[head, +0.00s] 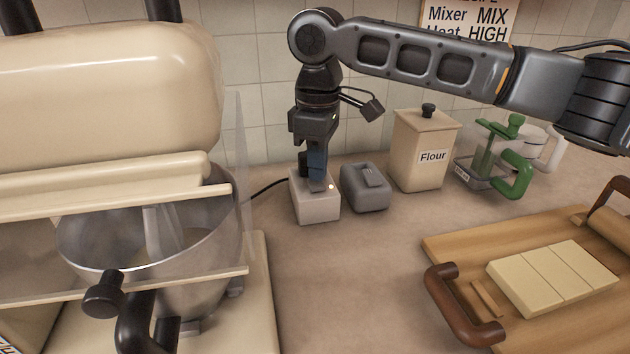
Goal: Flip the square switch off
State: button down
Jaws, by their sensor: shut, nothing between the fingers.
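A light grey square switch box (316,209) stands on the counter in the head view, with a small bright light on its top right. A black cable runs from behind it to the left. My gripper (318,183) points straight down over this box, with its fingers shut and empty. The fingertips are at or just above the rocker on its top; I cannot tell whether they touch it. They hide much of the rocker, so its tilt is unclear. A darker grey rounded switch box (367,198) with a ridged rocker stands close on the right.
A large cream mixer (120,90) with a steel bowl and clear guard fills the left. A flour canister (420,175) and a green-handled glass container (490,150) stand right. A wooden board (455,243) with pale blocks lies at front right. The middle counter is clear.

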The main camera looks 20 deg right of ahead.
aim_at(318, 186)
jog(key=shift+f, duration=1)
dwell(1.0)
jog(key=shift+r, duration=0.1)
jog(key=shift+r+p, duration=3.15)
jog(key=shift+r, duration=0.25)
